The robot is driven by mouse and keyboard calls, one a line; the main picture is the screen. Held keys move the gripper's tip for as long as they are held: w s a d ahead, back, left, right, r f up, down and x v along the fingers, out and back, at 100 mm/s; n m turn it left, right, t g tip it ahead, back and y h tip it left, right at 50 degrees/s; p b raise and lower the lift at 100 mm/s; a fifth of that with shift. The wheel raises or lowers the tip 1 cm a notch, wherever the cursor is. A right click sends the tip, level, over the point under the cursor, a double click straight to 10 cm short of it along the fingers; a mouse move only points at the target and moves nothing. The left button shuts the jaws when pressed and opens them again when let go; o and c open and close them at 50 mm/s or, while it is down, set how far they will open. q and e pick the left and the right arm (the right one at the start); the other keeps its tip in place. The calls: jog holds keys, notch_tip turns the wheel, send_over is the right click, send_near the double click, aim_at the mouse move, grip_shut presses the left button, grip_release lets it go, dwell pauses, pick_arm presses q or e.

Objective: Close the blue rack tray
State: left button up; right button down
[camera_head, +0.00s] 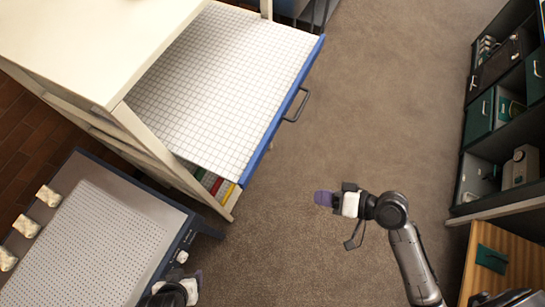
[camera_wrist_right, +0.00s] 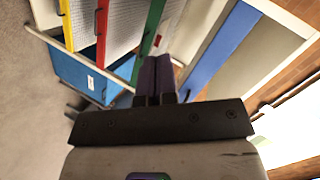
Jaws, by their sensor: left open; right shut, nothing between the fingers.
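The blue rack tray (camera_head: 277,110) is pulled well out of the cream rack (camera_head: 100,40) in the head view. It has a white gridded floor, a blue front edge and a dark handle (camera_head: 297,104). My right gripper (camera_head: 324,198) is shut and empty, in front of the tray and apart from its front edge. Its purple fingers (camera_wrist_right: 155,78) are together in the right wrist view. My left gripper (camera_head: 178,288) is at the bottom edge of the head view, partly cut off and away from the tray. It is open, though its fingers are hard to make out.
Green, red and yellow edges (camera_head: 217,187) show below the tray. A perforated grey table (camera_head: 175,208) with pale lumps stands lower left. Dark shelves (camera_head: 470,150) and a wooden surface (camera_head: 515,265) are on the right. Carpet between is clear. The wrist view shows blue panels (camera_wrist_right: 88,72).

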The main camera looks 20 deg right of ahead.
notch_tip(320, 180, up, 6)
jog(key=w+m+t+y, duration=0.2)
jog(key=m+t+y, duration=0.15)
jog(key=m, duration=0.25)
pick_arm(q)
notch_tip(320, 180, up, 2)
jog(key=shift+r+p, duration=0.25)
jog(key=shift+p, duration=1)
pick_arm(e)
jog(key=m+t, duration=0.1)
send_near(263, 152)
jog(key=shift+h, duration=0.45)
jog(key=x, duration=0.7)
jog(key=shift+w+a+r, duration=0.1)
jog(key=shift+a, duration=0.15)
